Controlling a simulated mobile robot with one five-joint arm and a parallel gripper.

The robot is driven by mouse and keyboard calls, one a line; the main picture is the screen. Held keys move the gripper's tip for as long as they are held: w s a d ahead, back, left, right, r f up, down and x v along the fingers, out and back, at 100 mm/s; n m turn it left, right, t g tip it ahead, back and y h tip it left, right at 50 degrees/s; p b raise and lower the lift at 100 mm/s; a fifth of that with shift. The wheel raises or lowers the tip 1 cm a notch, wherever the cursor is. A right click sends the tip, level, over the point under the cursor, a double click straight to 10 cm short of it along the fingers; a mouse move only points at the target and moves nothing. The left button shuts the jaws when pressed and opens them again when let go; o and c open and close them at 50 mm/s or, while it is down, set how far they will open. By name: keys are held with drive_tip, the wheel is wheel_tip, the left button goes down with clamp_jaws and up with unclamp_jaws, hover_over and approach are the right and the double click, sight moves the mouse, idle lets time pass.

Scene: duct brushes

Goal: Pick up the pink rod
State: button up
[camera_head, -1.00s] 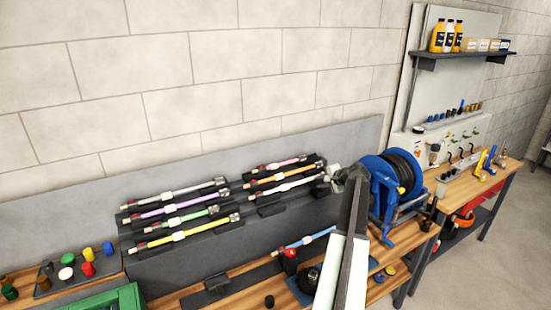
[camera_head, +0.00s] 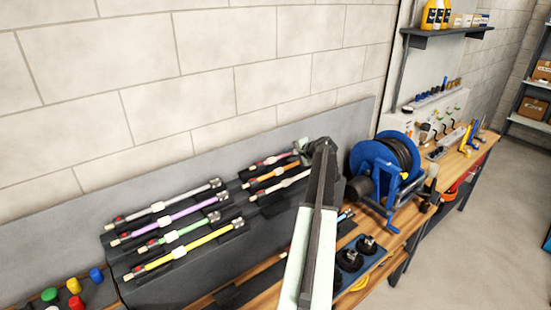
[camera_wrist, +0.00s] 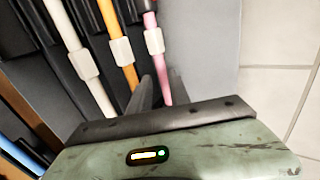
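The pink rod (camera_head: 271,160) lies on the dark stepped rack, at the back of the right-hand group of rods. Its right end is close to my gripper (camera_head: 304,147) in the head view, partly hidden by it. In the wrist view the pink rod (camera_wrist: 155,45), with a pale collar, is the rightmost of three rods. It runs down towards my gripper (camera_wrist: 152,90), whose dark finger shows just left of the rod's lower part. I cannot see a clear grip or a clear gap between the fingers.
An orange rod (camera_head: 272,175) and a cream rod (camera_head: 286,184) lie just in front of the pink one. Grey, purple (camera_head: 173,223), green and yellow rods fill the left group. A blue hose reel (camera_head: 372,160) stands right of my arm; a wall panel rises behind the rack.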

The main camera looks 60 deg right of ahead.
sight(282, 157)
drive_tip(key=x, duration=0.2)
drive_tip(key=shift+w+d+f+b, duration=0.15)
drive_tip(key=shift+w+f+b, duration=0.05)
drive_tip(key=shift+b, duration=0.2)
drive_tip(key=b+x, duration=0.1)
drive_tip(key=x, duration=0.1)
drive_tip(key=b+x, duration=0.1)
drive_tip(key=x, duration=0.2)
drive_tip(key=shift+s+d+b, duration=0.1)
drive_tip(key=shift+d+b, duration=0.1)
drive_tip(key=shift+b, duration=0.15)
drive_tip(key=shift+a+r, duration=0.1)
drive_tip(key=shift+r, duration=0.1)
drive_tip(key=shift+s, duration=0.1)
clamp_jaws()
